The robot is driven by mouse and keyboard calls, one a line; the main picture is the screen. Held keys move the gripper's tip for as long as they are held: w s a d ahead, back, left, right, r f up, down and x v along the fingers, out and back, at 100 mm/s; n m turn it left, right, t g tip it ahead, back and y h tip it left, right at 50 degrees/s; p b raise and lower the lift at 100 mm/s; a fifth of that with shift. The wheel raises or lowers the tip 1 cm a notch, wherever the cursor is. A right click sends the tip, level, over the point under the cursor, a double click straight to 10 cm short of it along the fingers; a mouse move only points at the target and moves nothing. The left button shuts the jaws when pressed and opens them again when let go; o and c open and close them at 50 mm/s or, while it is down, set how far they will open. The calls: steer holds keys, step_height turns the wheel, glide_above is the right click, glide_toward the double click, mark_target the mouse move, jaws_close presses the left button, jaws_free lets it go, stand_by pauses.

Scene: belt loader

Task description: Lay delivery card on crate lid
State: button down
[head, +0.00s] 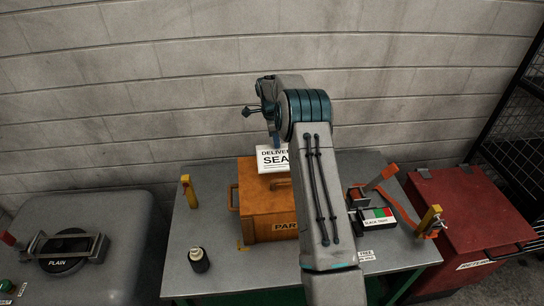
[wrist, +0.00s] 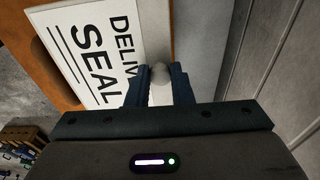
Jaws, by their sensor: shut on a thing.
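The delivery card (head: 271,158), white with black "DELIVER" and "SEA" lettering partly hidden by my arm, shows at the far edge of the orange crate (head: 262,207). The crate stands on the grey table, with handles and "PAR" lettering visible. In the wrist view the card (wrist: 92,48) reads "DELIV" and "SEAL" and lies across the orange crate surface behind it. My gripper (wrist: 158,76) is shut on the card's small grey knob at its edge. I cannot tell whether the card touches the lid.
A small black-and-white knobbed object (head: 198,259) stands at the table's front left. A labelled black box (head: 377,216) with red and green lies right of the crate. Yellow posts (head: 188,191) rise from the table. A grey "PLAIN" case (head: 110,215) and a red box (head: 470,215) flank it.

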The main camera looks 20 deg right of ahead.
mark_target(274, 149)
steer(key=shift+s+a+f, duration=0.25)
steer(key=shift+a+f, duration=0.15)
steer(key=shift+a, duration=0.05)
steer(key=shift+f+b, duration=0.65)
steer(key=shift+f, duration=1.3)
steer(key=shift+f, duration=0.2)
steer(key=c, duration=1.3)
jaws_free()
steer(key=shift+r, duration=0.1)
steer(key=shift+r, duration=0.1)
